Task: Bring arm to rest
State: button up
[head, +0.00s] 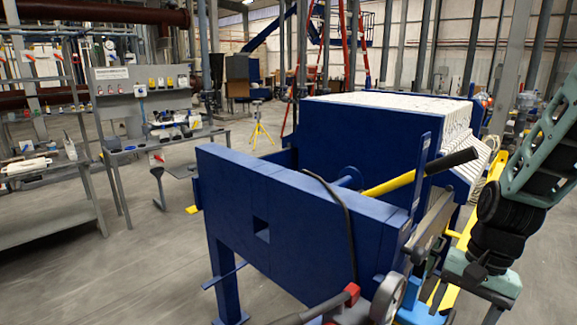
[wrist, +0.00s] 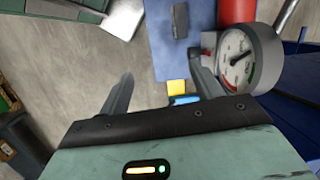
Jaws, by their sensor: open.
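My gripper (wrist: 160,82) is open, with its two grey fingers apart and only floor and machine parts showing between them. In the head view my green arm comes down at the right edge, and its hand hangs beside the right end of the blue filter press frame (head: 300,215). The fingertips are hard to make out there. In the wrist view a round pressure gauge (wrist: 238,58) is close to the right finger. Whether they touch cannot be told.
A yellow lever with a black grip (head: 420,172) sticks out over the frame. A gauge (head: 387,297) and a red-ended handle (head: 345,298) are low at the front. White filter plates (head: 405,103) stand behind.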

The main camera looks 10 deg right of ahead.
jog(key=w+a+r+n+t+h, duration=0.2)
jog(key=a+r+n+t, duration=0.3)
jog(key=n, duration=0.4)
jog(key=s+a+f+n+g+b, duration=0.2)
jog(key=s+a+n+g+b, duration=0.2)
jog(key=s+a+n, duration=0.4)
jog(key=s+a, duration=0.5)
jog(key=a, duration=0.3)
jog(key=shift+a+b, duration=0.35)
jog(key=shift+b, duration=0.05)
jog(key=shift+f, duration=0.1)
